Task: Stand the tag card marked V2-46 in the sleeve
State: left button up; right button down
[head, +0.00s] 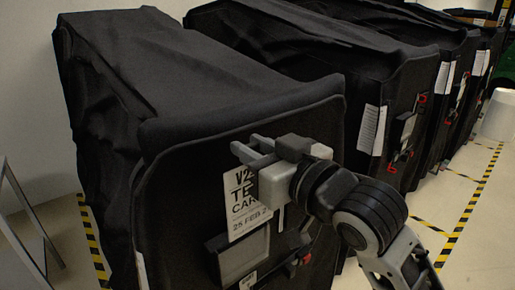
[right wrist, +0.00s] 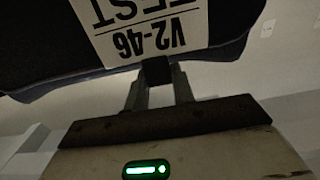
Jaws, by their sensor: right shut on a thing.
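The white tag card (head: 240,215) stands roughly upright against the dark front of the nearest covered cart. In the head view its print is partly covered by my right gripper (head: 246,146). In the right wrist view the card (right wrist: 150,28) appears upside down and reads V2-46. My right gripper (right wrist: 157,88) is shut on the card's top edge. A dark-framed holder with a grey panel, which looks like the sleeve (head: 243,256), is on the cart front just below the card. Whether the card's lower edge is inside it I cannot tell. My left gripper is not in view.
The nearest cart (head: 230,85) is draped in black cloth. More covered carts with white labels stand in a row to the right. A metal frame (head: 20,220) stands at the left. Open floor with yellow-black tape (head: 465,215) lies at the right.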

aim_at(253, 210)
jog(key=w+f+b, duration=0.1)
jog(key=f+b, duration=0.1)
jog(key=f, duration=0.1)
jog(key=w+a+f+b, duration=0.1)
jog(key=f+b, duration=0.2)
jog(key=f, duration=0.1)
jog(key=w+a+f+b, duration=0.1)
jog(key=f+b, duration=0.2)
jog(key=f, duration=0.1)
jog(key=shift+f+b, duration=0.45)
jog(key=shift+f, duration=0.1)
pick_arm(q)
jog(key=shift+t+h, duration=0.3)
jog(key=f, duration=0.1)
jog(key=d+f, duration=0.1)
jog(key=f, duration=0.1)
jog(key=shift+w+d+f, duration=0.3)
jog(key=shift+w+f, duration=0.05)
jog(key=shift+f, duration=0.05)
pick_arm(e)
jog(key=shift+f, duration=0.1)
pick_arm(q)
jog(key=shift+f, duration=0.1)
pick_arm(e)
jog(key=shift+f, duration=0.25)
